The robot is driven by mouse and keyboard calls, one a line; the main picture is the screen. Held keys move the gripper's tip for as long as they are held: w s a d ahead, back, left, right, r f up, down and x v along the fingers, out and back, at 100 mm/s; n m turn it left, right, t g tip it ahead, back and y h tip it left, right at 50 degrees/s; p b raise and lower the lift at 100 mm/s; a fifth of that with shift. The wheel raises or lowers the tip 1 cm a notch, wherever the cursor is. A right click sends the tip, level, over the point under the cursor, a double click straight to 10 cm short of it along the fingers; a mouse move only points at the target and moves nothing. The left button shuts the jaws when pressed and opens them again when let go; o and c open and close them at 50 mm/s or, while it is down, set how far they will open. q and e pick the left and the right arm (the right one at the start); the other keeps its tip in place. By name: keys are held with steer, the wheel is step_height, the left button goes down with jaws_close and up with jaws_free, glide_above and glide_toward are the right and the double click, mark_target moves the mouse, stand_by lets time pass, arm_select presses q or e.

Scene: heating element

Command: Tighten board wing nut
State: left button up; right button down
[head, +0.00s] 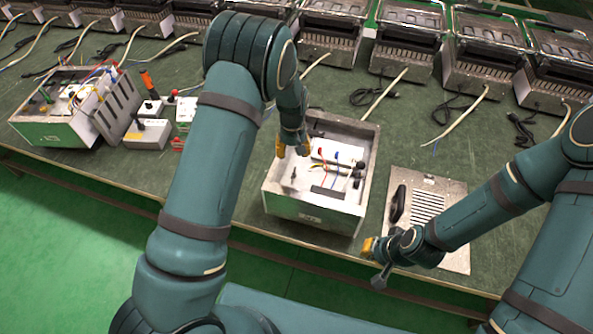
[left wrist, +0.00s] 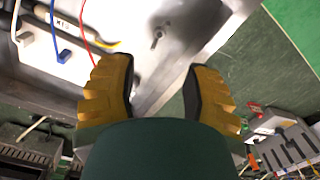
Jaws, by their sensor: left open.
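An open metal box (head: 315,212) stands on the green table in the middle of the head view. A small grey wing nut (left wrist: 157,39) sits on its bare metal floor, shown in the left wrist view; it shows small in the head view (head: 294,172). My left gripper (head: 293,150) is over the box's left part, and its yellow fingers are apart and empty. In the left wrist view the wing nut lies ahead of the gap between the fingers (left wrist: 158,75), not between them. My right gripper (head: 372,258) is low beside the vented panel; its opening is unclear.
A white block with blue and red wires (head: 323,152) is inside the box. A vented panel with a black handle (head: 430,190) lies to the right. Another open box (head: 55,132) and small parts stand at left. Several heaters (head: 405,40) line the back.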

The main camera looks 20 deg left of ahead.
mark_target(294, 173)
arm_select(q)
step_height(294, 173, down, 11)
steer(key=shift+b, duration=0.35)
jaws_close()
